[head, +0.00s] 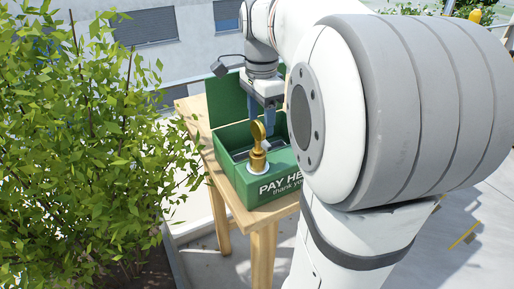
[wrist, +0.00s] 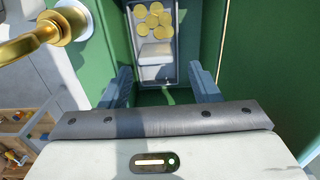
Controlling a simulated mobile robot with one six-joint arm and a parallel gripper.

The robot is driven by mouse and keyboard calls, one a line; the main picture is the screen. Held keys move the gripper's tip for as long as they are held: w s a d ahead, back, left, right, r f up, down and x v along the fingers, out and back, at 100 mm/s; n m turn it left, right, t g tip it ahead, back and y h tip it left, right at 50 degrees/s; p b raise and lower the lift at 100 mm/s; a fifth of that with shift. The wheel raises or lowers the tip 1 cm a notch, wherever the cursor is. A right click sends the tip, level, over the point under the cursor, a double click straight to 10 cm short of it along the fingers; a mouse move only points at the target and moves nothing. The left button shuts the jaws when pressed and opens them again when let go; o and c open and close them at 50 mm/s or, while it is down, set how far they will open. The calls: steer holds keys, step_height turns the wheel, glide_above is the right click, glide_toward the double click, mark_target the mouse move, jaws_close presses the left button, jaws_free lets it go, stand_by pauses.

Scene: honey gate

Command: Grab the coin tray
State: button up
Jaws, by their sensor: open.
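The coin tray (wrist: 181,62) is a grey metal tray with several gold coins and a pale block in it. It sits inside the green cash box (head: 236,184), whose lid (head: 229,98) stands open at the back. My gripper (head: 262,122) points down into the box opening, partly hidden behind the gold handle in the head view. In the wrist view my gripper (wrist: 165,80) is open, with one finger on each side of the near end of the tray. Nothing is held; I cannot tell whether the fingers touch the tray.
A gold handle (head: 258,146) rises from the front of the box, close to my gripper; it also shows at upper left in the wrist view (wrist: 45,38). The box stands on a wooden table (head: 262,214). A leafy bush (head: 75,140) fills the left side.

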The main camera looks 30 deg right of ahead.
mark_target(265, 141)
steer(key=f, duration=0.5)
steer(key=f+p, duration=0.1)
steer(key=f, duration=0.1)
steer(key=shift+s+d+f, duration=0.15)
steer(key=shift+s+d, duration=0.15)
steer(key=shift+d, duration=0.1)
steer(key=shift+c, duration=0.6)
steer(key=c, duration=1)
steer(key=shift+o, duration=0.2)
